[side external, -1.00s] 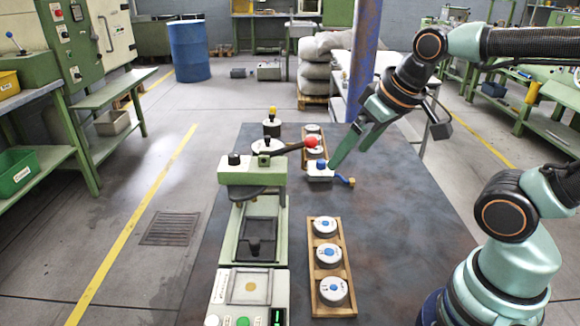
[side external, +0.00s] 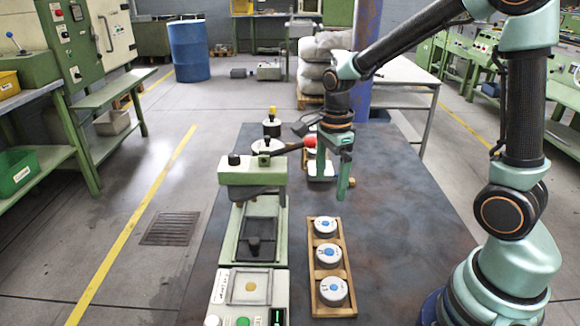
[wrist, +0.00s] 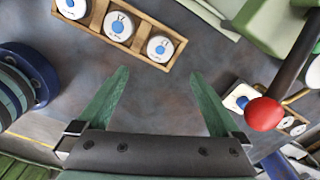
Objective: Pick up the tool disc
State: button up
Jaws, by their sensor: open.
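Several white discs with blue centres sit in a wooden tray (side external: 316,296): a near disc (side external: 333,291), a middle disc (side external: 327,255) and a far disc (side external: 325,226). I cannot tell which one is the tool disc. My gripper (side external: 331,186) points down above the table, beyond the far disc and clear of the tray. In the wrist view my gripper (wrist: 160,75) is open with nothing between its fingers. The discs (wrist: 119,26) show beyond the fingertips, towards the upper left.
A green press (side external: 252,172) stands left of the tray; its red lever ball (side external: 310,141) is close to my gripper. A white square piece (side external: 320,172) lies behind the fingers, partly hidden. A second disc tray is mostly hidden farther back. The table's right side is clear (side external: 410,230).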

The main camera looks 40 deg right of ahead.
send_over(325, 224)
notch_tip(325, 224, down, 6)
jog(key=shift+s+d, duration=0.1)
jog(key=shift+d, duration=0.05)
jog(key=shift+f, duration=3.1)
grip_shut()
